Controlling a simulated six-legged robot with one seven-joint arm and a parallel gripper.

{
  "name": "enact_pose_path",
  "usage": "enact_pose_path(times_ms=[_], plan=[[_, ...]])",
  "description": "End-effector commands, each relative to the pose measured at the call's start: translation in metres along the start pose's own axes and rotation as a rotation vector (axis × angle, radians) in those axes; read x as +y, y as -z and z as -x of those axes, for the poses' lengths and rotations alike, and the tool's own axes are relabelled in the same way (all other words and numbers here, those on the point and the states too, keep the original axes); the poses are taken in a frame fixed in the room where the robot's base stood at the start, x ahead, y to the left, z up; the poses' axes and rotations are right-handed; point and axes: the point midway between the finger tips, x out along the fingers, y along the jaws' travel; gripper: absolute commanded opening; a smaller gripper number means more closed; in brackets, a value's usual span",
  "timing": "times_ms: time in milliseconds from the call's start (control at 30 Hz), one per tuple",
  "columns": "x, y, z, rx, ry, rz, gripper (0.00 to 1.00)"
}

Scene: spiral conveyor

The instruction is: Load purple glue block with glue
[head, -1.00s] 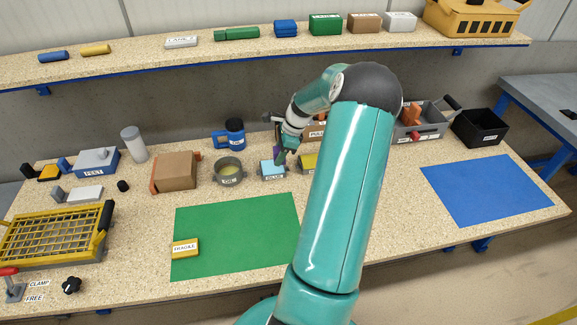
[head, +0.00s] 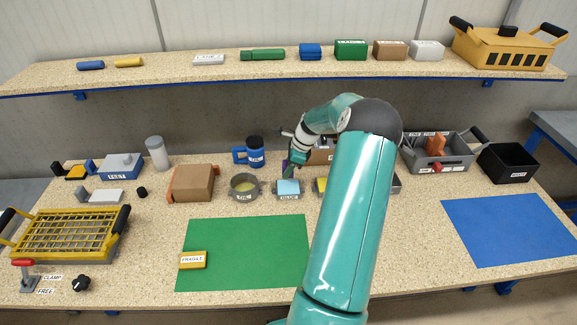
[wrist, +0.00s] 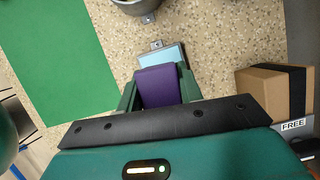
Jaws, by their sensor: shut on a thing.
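My gripper (head: 289,170) is shut on the purple block (wrist: 158,86), which sits between the two green fingers in the wrist view. In the head view only a small bit of purple shows beside the fingers. The glue tray (head: 288,197) is a small grey dish with a light blue surface and a label reading GLUE. In the wrist view the light blue surface (wrist: 172,54) lies just beyond the block, which partly covers it. The block is over or at the back of the tray; I cannot tell whether they touch.
A round dish of yellowish liquid (head: 244,185) stands left of the glue tray, and a yellow-topped tray (head: 321,186) stands to its right, partly behind my arm. The green mat (head: 245,245) in front is mostly clear.

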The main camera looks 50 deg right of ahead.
Motion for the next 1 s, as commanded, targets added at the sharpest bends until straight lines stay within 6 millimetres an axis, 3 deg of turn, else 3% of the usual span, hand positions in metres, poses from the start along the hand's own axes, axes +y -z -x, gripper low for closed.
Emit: enact_pose_path(times_ms=[433,1000], plan=[[0.0,0.017,-0.041,0.001,-0.001,0.001,0.12],[0.0,0.02,-0.046,0.001,0.001,0.002,0.12]])
